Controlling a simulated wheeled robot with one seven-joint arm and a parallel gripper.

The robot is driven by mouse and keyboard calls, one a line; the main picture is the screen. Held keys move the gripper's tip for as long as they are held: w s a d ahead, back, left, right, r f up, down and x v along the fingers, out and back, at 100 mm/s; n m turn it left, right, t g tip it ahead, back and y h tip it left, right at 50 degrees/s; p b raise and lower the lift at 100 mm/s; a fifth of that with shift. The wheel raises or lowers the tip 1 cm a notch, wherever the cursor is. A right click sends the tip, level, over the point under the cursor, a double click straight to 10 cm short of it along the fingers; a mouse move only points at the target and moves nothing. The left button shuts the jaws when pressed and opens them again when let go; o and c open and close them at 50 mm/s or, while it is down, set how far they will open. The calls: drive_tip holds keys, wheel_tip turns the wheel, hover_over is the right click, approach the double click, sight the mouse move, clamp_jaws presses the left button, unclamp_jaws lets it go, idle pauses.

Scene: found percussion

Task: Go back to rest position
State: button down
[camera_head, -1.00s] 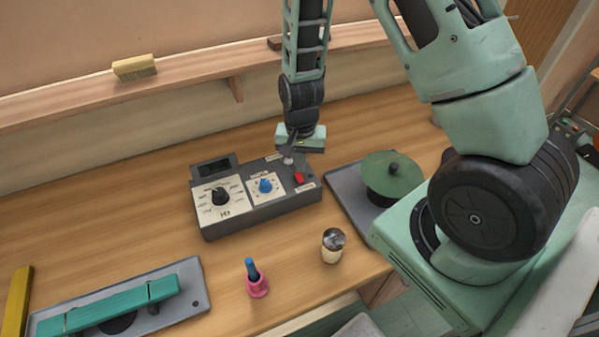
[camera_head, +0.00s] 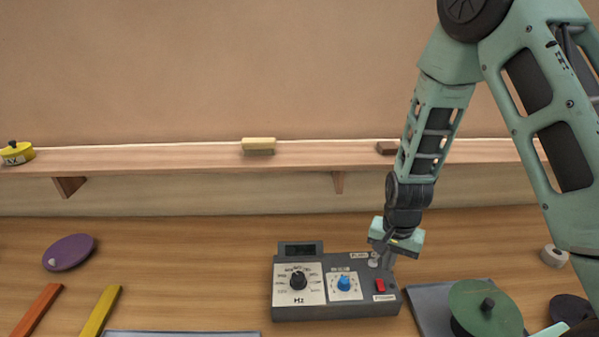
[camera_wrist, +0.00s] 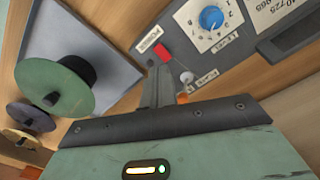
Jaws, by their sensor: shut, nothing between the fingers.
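My gripper (camera_head: 388,256) points down at the right end of a grey control box (camera_head: 334,311) on the bench. It is shut and holds nothing. In the wrist view the shut fingers (camera_wrist: 160,88) are close to the box's red switch (camera_wrist: 161,52) and a small pale knob (camera_wrist: 187,77); I cannot tell whether they touch. The box has a black dial (camera_head: 298,281) marked Hz, a blue dial (camera_head: 344,283) and a small dark display (camera_head: 300,250).
A purple disc (camera_head: 68,252) and coloured bars (camera_head: 100,311) lie at left.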

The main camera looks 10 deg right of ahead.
drive_tip(key=s+a+r+n+y+b, duration=0.1)
drive_tip(key=s+a+r+n+b, duration=0.25)
drive_tip(key=a, duration=0.35)
drive_tip(key=s+a+r+n+b, duration=0.2)
drive_tip(key=s+a+n+b, duration=0.25)
drive_tip(key=a, duration=0.35)
drive_tip(key=s+a+r+n+b, duration=0.1)
drive_tip(key=s+n+b, duration=0.1)
drive_tip(key=s+n, duration=0.2)
drive_tip(key=s+a+r+n+b, duration=0.1)
drive_tip(key=s+n, duration=0.3)
drive_tip(key=s, duration=0.4)
drive_tip(key=shift+a+r+b, duration=0.25)
drive_tip(key=shift+a+b, duration=0.35)
drive_tip(key=shift+b, duration=0.2)
